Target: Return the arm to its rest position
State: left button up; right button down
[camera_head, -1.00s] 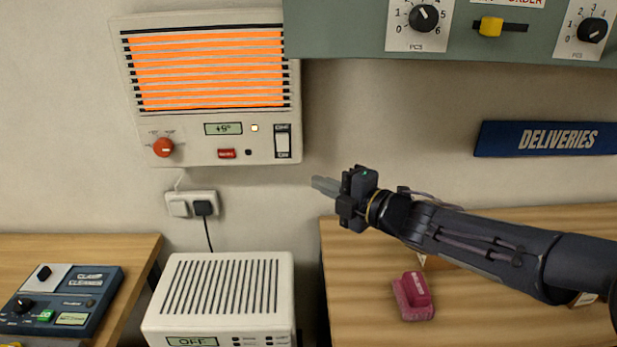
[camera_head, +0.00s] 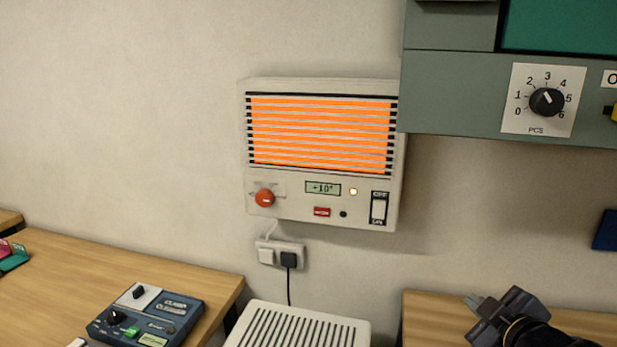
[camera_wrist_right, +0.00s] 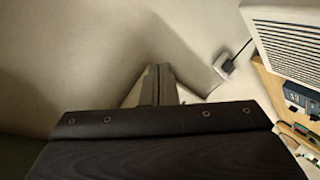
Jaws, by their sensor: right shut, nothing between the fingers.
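My right gripper (camera_head: 476,302) is at the lower right of the head view, in front of the right wooden table. Its fingers are together and hold nothing. In the right wrist view its closed fingers (camera_wrist_right: 157,86) point at the bare wall, apart from everything. The wall heater (camera_head: 322,155) glows orange and its display reads +10°. The heater has a red knob (camera_head: 265,198), a red button and a lit lamp. My left gripper does not show in either view.
A white slatted unit (camera_head: 300,328) stands low between the left table (camera_head: 60,280) and the right table (camera_head: 425,310). A blue device (camera_head: 147,315) sits on the left table. A plug and socket (camera_head: 281,256) are under the heater. A grey-green panel (camera_head: 450,95) hangs at upper right.

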jog(key=s+a+f+m+g+y, duration=0.2)
jog(key=s+a+f+m+g, duration=0.2)
jog(key=s, duration=0.5)
jog(key=s+a+f+m+g+y, duration=0.1)
jog(key=s+a+f+m+g, duration=0.3)
jog(key=s, duration=0.6)
notch_tip(320, 180, down, 3)
jog(key=a+m, duration=0.1)
jog(key=m, duration=0.1)
jog(key=shift+s+a+m+y, duration=0.15)
jog(key=shift+s+m+y, duration=0.15)
jog(key=shift+y, duration=0.1)
